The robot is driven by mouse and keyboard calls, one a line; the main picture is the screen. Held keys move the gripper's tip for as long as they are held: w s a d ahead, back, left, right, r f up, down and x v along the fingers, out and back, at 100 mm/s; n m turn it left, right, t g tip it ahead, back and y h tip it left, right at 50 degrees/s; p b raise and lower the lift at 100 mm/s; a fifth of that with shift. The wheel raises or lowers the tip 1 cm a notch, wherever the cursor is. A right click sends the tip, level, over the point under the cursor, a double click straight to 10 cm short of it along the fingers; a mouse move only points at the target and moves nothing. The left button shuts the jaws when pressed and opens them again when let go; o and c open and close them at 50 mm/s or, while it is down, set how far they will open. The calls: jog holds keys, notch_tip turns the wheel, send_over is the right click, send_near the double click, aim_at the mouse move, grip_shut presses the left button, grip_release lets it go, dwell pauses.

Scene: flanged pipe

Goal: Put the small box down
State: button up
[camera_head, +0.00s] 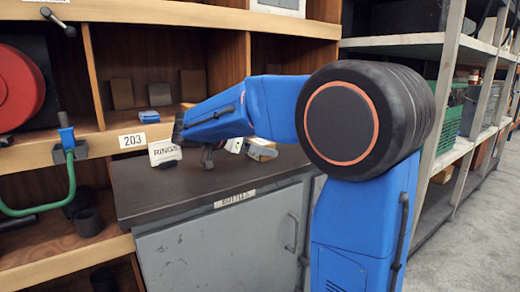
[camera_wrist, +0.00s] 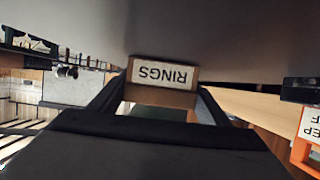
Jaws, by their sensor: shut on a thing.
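The small box (camera_wrist: 163,77) is brown with a white label reading "RINGS". It appears upside down in the wrist view, between the two dark fingers of my gripper (camera_wrist: 160,100). My gripper is shut on it. In the head view the white RINGS label (camera_head: 165,152) shows at the left end of the dark cabinet top (camera_head: 140,196), below the dark end of my arm. Whether the box touches the top is not clear. My gripper's fingers are mostly hidden in the head view.
Small grey and white items (camera_head: 258,150) lie on the cabinet top to the right. Wooden shelving (camera_head: 130,135) stands behind, with a blue box (camera_head: 159,94) in a compartment. A green-handled tool (camera_head: 70,180) hangs at left. Metal shelves (camera_head: 455,100) stand at right. The front of the top is clear.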

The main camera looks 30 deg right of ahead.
jog(key=o, duration=1.3)
jog(key=shift+f, duration=0.15)
jog(key=shift+r, duration=0.2)
jog(key=v, duration=1.1)
jog(key=shift+a, duration=0.35)
jog(key=shift+a+r, duration=0.1)
jog(key=shift+a, duration=0.05)
jog(key=shift+s, duration=0.15)
